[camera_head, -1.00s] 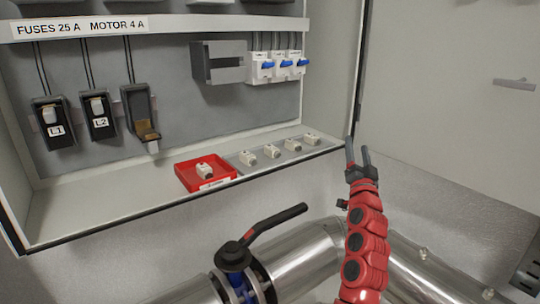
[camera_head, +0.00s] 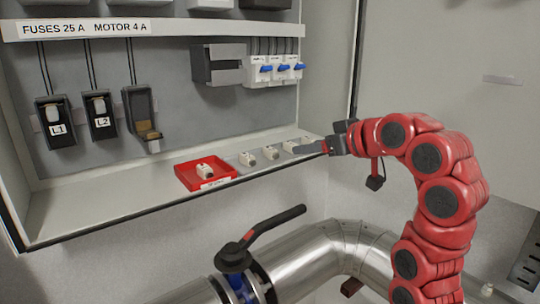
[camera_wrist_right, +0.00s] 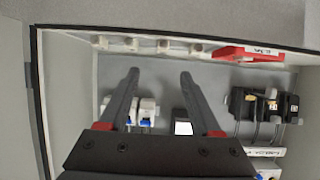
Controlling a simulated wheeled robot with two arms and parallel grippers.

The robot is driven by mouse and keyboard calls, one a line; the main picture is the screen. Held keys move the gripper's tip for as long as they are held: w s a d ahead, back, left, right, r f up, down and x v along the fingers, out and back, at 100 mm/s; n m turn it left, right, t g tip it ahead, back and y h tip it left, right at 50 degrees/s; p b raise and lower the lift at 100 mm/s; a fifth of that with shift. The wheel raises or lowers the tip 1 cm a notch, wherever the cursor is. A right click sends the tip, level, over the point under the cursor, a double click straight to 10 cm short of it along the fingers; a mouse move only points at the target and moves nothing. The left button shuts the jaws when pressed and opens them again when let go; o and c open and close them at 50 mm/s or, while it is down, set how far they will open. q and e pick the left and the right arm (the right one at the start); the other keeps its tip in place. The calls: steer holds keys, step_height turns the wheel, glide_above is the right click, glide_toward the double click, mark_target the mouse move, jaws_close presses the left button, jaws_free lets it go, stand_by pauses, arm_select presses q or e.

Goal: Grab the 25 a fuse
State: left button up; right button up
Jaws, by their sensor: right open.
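Small white fuses stand in a row on the cabinet's bottom ledge: a left one (camera_head: 247,159), a second (camera_head: 270,153) and a third (camera_head: 289,146) partly beside my fingers. In the right wrist view, one of the row (camera_wrist_right: 163,45) lies beyond the fingertips. Another white fuse (camera_head: 205,171) sits in a red tray (camera_head: 181,177) left of the row. Ratings on the fuses are too small to read. My right gripper (camera_head: 304,147) is open and empty at the right end of the row; it also shows in the wrist view (camera_wrist_right: 158,76). My left gripper is out of view.
A strip label (camera_head: 85,29) reads FUSES 25 A MOTOR 4 A. Holders L1 (camera_head: 56,123) and L2 (camera_head: 100,115) hang beside an open third holder (camera_head: 141,116). Blue-switched breakers (camera_head: 265,70) sit above the ledge. A black valve handle (camera_head: 270,226) and steel pipe (camera_head: 310,262) lie below.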

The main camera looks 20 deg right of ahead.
steer(key=w+p, duration=0.2)
steer(key=p, duration=0.6)
glide_toward(273, 150)
steer(key=w+f, duration=0.1)
steer(key=w, duration=0.2)
steer(key=shift+w+a+f, duration=0.55)
steer(key=shift+w+f, duration=0.05)
steer(key=shift+w, duration=0.2)
steer(key=shift+w+a+p, duration=0.2)
steer(key=shift+w+p, duration=0.3)
steer(key=shift+p, duration=0.15)
steer(key=p+x, duration=0.2)
steer(key=x, duration=0.1)
steer(key=shift+w+a, duration=0.15)
steer(key=shift+a, duration=0.1)
steer(key=shift+w+a+f+p, duration=0.15)
steer(key=shift+w+f+p, duration=0.05)
steer(key=shift+w+p, duration=0.1)
steer(key=shift+f, duration=0.1)
jaws_close()
